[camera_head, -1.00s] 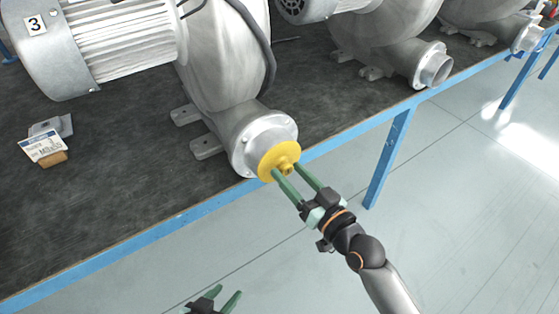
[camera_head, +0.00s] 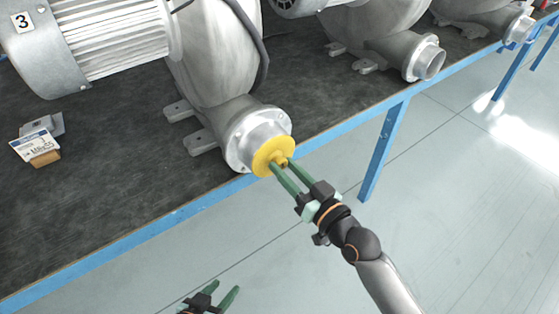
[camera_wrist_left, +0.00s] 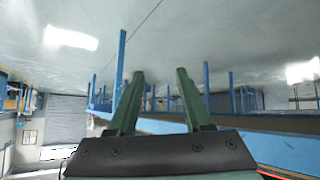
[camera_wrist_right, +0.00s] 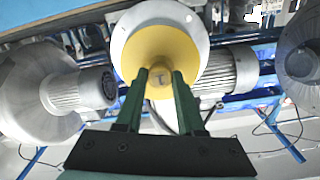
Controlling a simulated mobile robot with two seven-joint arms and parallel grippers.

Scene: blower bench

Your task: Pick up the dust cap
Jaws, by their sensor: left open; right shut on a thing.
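The yellow dust cap (camera_head: 272,154) is a round disc with a small central knob. It sits at the mouth of the grey flanged outlet (camera_head: 243,130) of the nearest blower; I cannot tell whether it touches the flange. My right gripper (camera_head: 284,172) is shut on the cap's knob. The right wrist view shows the cap (camera_wrist_right: 160,52) in front of the round flange, with the knob between the green fingertips (camera_wrist_right: 159,78). My left gripper (camera_head: 220,296) is open and empty, low at the bottom edge of the head view. The left wrist view shows its fingers (camera_wrist_left: 158,78) apart.
The blower marked 3 (camera_head: 85,45) stands on the dark bench top (camera_head: 100,190) with a blue front edge (camera_head: 150,232). A label card (camera_head: 33,144) stands on a small block at the left. More blowers stand to the right. The floor before the bench is clear.

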